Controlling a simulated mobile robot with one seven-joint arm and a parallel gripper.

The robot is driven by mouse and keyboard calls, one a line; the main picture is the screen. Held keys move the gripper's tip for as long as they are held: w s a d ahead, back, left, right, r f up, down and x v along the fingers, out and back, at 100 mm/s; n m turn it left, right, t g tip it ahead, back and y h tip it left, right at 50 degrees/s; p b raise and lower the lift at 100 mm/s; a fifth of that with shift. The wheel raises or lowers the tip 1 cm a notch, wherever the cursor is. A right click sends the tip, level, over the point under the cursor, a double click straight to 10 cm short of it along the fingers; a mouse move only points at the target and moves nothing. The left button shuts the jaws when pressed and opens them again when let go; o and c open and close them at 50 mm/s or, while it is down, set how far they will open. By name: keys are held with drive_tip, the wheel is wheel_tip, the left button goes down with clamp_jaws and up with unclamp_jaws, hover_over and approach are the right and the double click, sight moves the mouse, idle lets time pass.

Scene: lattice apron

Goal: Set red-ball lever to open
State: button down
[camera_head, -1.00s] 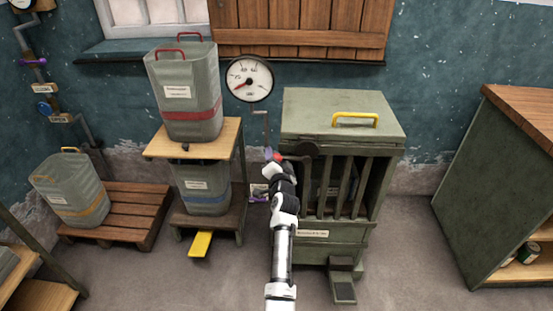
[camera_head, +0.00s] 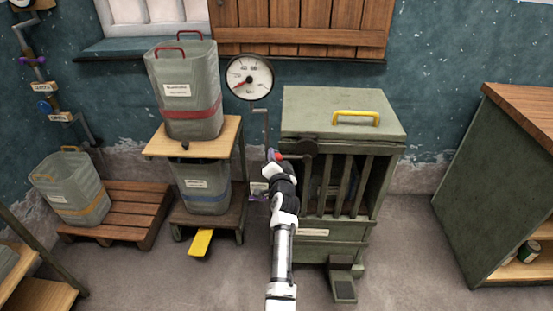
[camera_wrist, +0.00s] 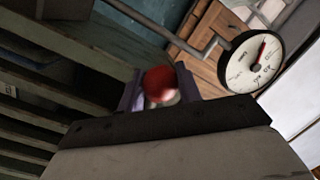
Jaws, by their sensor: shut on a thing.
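The red ball (camera_wrist: 160,84) of the lever sits between the two fingers of my gripper (camera_wrist: 160,92) in the wrist view. In the head view my gripper (camera_head: 273,156) is at the left front of the green slatted cabinet (camera_head: 344,115), with a bit of the red ball (camera_head: 279,157) showing beside the fingertips. My gripper is shut on the ball. The lever's arm is mostly hidden behind my gripper. A dark round disc (camera_head: 308,148) shows on the cabinet just right of the ball.
A stand with a red-banded bin (camera_head: 186,92) is to the left. A yellow pedal (camera_head: 201,243) juts out low. A green counter (camera_head: 500,180) stands at right, with clear floor before it.

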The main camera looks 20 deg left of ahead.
sight(304, 173)
drive_tip(key=d+f+n+h+b, duration=0.1)
drive_tip(key=d+f+n+b, duration=0.1)
drive_tip(key=f+n+b, duration=0.1)
drive_tip(key=w+d+f+n+h+b, duration=0.1)
drive_tip(key=d+f+n+b, duration=0.1)
drive_tip(key=n+b, duration=0.3)
drive_tip(key=w+d+f+n+h+b, duration=0.1)
drive_tip(key=d+f+n+b, duration=0.2)
drive_tip(key=n, duration=0.3)
drive_tip(key=shift+w+d+f+g+b, duration=0.25)
drive_tip(key=shift+d+f+g+b, duration=0.05)
drive_tip(key=shift+d+b, duration=0.3)
drive_tip(key=shift+w+d+n, duration=0.15)
drive_tip(key=shift+d+n, duration=0.5)
drive_tip(key=shift+n, duration=0.25)
drive_tip(key=c, duration=1.2)
unclamp_jaws()
drive_tip(key=shift+o, duration=1)
drive_tip(key=shift+f, duration=0.25)
